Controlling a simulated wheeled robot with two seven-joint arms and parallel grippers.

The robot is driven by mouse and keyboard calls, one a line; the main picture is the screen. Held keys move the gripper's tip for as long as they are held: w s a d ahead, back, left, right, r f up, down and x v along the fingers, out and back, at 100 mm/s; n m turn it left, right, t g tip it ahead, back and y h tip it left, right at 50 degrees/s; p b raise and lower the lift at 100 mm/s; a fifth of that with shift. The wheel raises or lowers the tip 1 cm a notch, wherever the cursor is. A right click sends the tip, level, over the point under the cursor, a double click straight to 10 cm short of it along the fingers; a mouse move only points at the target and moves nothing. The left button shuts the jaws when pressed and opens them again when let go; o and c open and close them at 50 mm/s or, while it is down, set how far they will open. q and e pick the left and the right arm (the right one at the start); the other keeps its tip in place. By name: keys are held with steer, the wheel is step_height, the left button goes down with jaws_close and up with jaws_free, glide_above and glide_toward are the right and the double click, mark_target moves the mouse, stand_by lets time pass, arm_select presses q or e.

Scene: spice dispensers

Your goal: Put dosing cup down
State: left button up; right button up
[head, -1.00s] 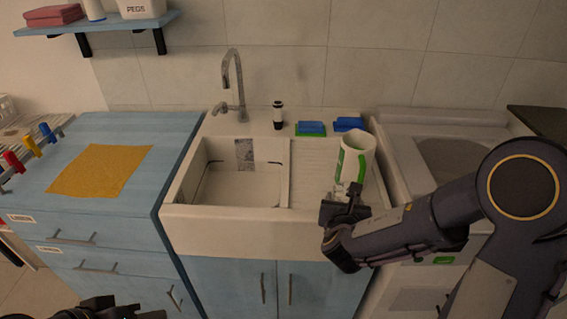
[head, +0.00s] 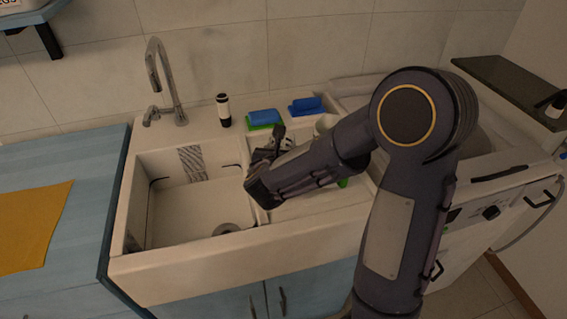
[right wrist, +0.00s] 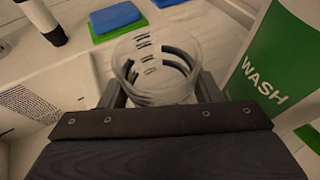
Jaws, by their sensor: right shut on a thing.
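The dosing cup (right wrist: 150,62) is clear, with dark graduation marks, and shows in the right wrist view between the two fingers of my right gripper (right wrist: 158,90). The gripper is shut on the cup. In the head view my right gripper (head: 271,148) is over the middle of the sink unit, near the divider between basin and drainboard. The cup is hard to make out there. I cannot tell whether the cup touches the surface below. My left gripper is not in view.
The white jug with a green WASH label (right wrist: 272,72) stands close on the right, mostly hidden behind my arm in the head view. Blue-and-green sponges (head: 263,118) and a black-and-white bottle (head: 223,110) are at the back. The basin (head: 185,215) is at the left.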

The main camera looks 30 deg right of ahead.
steer(key=shift+f, duration=1.9)
steer(key=shift+b, duration=0.35)
steer(key=shift+f, duration=0.2)
steer(key=o, duration=1.1)
steer(key=shift+c, duration=0.2)
steer(key=shift+r, duration=0.15)
